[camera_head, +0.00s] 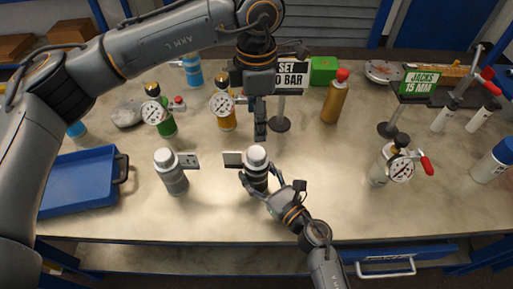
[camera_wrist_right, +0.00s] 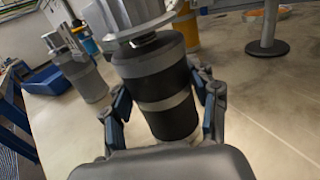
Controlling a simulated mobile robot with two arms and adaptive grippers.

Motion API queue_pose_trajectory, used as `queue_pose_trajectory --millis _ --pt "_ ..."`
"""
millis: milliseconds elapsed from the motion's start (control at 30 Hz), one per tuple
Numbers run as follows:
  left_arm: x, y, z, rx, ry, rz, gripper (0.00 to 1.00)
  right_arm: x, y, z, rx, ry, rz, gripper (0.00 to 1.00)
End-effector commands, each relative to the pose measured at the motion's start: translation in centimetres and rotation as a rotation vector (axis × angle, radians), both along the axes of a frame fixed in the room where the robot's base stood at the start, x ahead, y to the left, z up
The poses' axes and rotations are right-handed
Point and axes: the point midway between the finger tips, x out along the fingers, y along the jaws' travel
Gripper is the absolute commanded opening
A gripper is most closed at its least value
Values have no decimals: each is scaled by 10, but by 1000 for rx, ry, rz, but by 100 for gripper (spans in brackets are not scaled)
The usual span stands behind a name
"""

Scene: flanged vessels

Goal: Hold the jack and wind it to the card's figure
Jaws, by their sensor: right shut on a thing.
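The jack held by my right gripper (camera_head: 257,187) is a dark cylinder with a grey band and a pale knob on top (camera_head: 256,157). The jack (camera_wrist_right: 160,85) stands upright in the right wrist view, with a finger against each side. A flat plate sticks out left from its top. My left gripper (camera_head: 260,122) hangs pointing down above and behind the jack, apart from it; its fingers are seen edge-on, so their opening is unclear. A green card (camera_head: 418,82) at the right reads "JACKS 15 MM".
A similar grey jack (camera_head: 174,178) with a side plate stands to the left. Gauged bottles, green (camera_head: 167,124) and yellow (camera_head: 227,123), stand behind. A blue tray (camera_head: 78,182) is at far left, a gauged vessel (camera_head: 378,174) at right.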

Motion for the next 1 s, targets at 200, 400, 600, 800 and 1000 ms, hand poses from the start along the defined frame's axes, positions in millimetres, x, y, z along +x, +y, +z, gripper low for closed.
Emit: queue_pose_trajectory --millis 200,400,600,800,1000 --pt "-1 1 -41 1 4 1 68 0 0 0 1 -1 -1 0" --pt "-1 0 -79 1 3 3 68 0 0 0 1 -1 -1 0" --pt "0 0 -104 1 2 4 68 0 0 0 1 -1 -1 0" --pt "0 0 -111 0 0 3 68 0 0 0 1 -1 -1 0" --pt "0 0 -111 0 0 3 68 0 0 0 1 -1 -1 0"
